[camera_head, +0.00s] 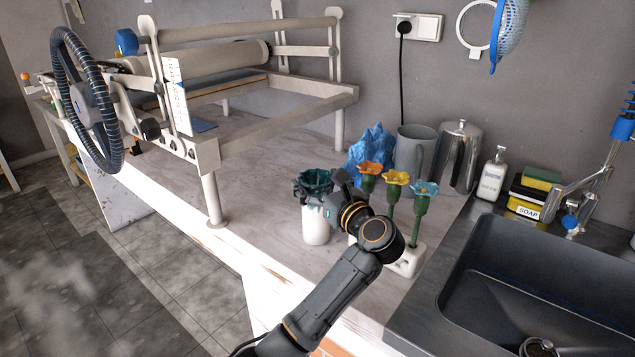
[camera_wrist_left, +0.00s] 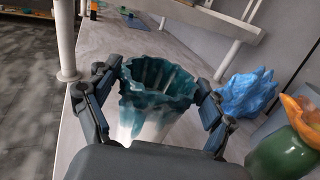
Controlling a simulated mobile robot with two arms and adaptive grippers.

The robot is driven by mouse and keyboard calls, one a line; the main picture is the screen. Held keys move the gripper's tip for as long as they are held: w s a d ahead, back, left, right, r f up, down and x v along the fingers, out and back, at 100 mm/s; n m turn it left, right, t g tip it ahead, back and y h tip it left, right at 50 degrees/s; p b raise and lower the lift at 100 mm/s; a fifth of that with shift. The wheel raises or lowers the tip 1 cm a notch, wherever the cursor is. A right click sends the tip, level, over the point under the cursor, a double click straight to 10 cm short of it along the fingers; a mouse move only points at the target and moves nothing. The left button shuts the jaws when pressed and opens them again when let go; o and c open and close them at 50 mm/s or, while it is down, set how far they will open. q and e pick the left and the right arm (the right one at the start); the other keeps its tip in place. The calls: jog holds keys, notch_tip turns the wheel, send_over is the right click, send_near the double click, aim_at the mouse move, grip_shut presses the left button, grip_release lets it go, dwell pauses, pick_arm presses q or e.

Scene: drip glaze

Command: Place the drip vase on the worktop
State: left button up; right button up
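The drip vase (camera_head: 316,226) is white below with dark teal glaze running down from its wavy rim. It is upright at the middle of the worktop (camera_head: 268,228); I cannot tell whether its base touches the surface. My left gripper (camera_head: 318,188) reaches in from the front right, with its fingers on both sides of the glazed upper part. In the left wrist view, the vase (camera_wrist_left: 157,85) sits between the fingers (camera_wrist_left: 157,92), which look closed against its sides. Part of the vase is hidden by the gripper. My right gripper is not in view.
Close right of the vase, several glazed flowers (camera_head: 396,178) stand in a white holder (camera_head: 408,262). Behind are a blue rock-like piece (camera_head: 371,147), a grey jug (camera_head: 412,150) and a metal canister (camera_head: 461,155). A slab roller (camera_head: 215,60) stands left; a sink (camera_head: 540,270) lies right.

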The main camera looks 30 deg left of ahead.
pick_arm(q)
jog(key=shift+a+r, duration=0.1)
jog(key=shift+r, duration=0.15)
jog(key=b+v, duration=0.1)
jog(key=v, duration=0.6)
jog(key=shift+f, duration=0.15)
jog(key=shift+s+d, duration=0.1)
jog(key=shift+d, duration=0.2)
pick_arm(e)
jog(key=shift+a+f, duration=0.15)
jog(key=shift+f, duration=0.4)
pick_arm(q)
jog(key=shift+s, duration=0.1)
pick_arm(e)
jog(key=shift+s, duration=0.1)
